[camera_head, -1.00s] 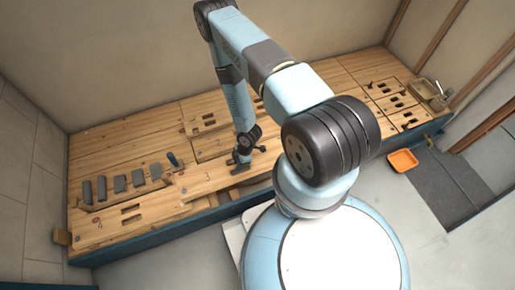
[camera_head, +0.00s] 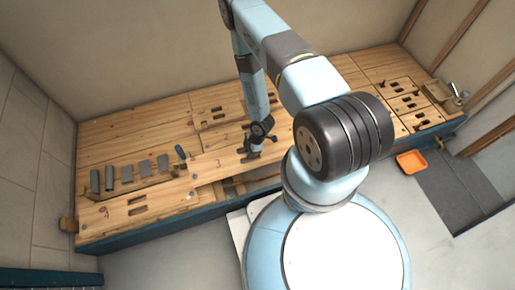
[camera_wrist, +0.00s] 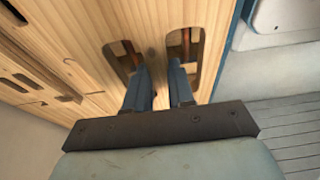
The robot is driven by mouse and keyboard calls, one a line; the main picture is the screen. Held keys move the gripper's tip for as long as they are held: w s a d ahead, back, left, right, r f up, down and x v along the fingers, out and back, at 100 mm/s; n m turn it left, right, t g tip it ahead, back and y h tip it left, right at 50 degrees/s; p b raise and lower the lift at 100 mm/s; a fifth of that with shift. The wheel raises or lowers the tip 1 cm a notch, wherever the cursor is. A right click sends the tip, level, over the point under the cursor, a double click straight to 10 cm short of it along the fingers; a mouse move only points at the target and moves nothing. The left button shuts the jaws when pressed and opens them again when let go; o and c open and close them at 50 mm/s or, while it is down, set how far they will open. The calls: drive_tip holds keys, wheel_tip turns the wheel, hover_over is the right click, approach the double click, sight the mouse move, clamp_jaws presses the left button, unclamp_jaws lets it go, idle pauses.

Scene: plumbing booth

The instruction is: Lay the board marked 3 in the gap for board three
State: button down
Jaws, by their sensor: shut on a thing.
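The board marked 3 (camera_head: 218,165) is a long pale wooden plank at the middle of the bench in the head view. My gripper (camera_head: 257,150) is over it. In the wrist view, my gripper (camera_wrist: 158,72) has its two fingers at the two oval slots of the wooden board (camera_wrist: 80,50), shut on the strip between them. An open gap (camera_head: 252,184) with a reddish pipe inside shows along the bench front, just in front of the board. My arm hides the right part of the board and gap. Whether the board is clear of the bench is hard to tell.
Other slotted boards (camera_head: 404,100) and a metal basin (camera_head: 438,90) are at the right. An orange tray (camera_head: 411,162) lies on the floor.

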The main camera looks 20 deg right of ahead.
drive_tip(key=w+d+f, duration=0.1)
drive_tip(key=w, duration=0.1)
drive_tip(key=w+d+f, duration=0.1)
drive_tip(key=d, duration=0.1)
drive_tip(key=w+d+f, duration=0.1)
drive_tip(key=w+d, duration=0.1)
drive_tip(key=shift+w+d+f, duration=0.15)
drive_tip(key=shift+w+f, duration=0.05)
drive_tip(key=shift+w, duration=0.1)
drive_tip(key=w+d+f, duration=0.3)
drive_tip(key=f, duration=0.5)
drive_tip(key=shift+w+f, duration=0.15)
drive_tip(key=shift+f, duration=0.25)
drive_tip(key=shift+f, duration=0.6)
drive_tip(key=c, duration=1)
unclamp_jaws()
drive_tip(key=shift+o, duration=0.2)
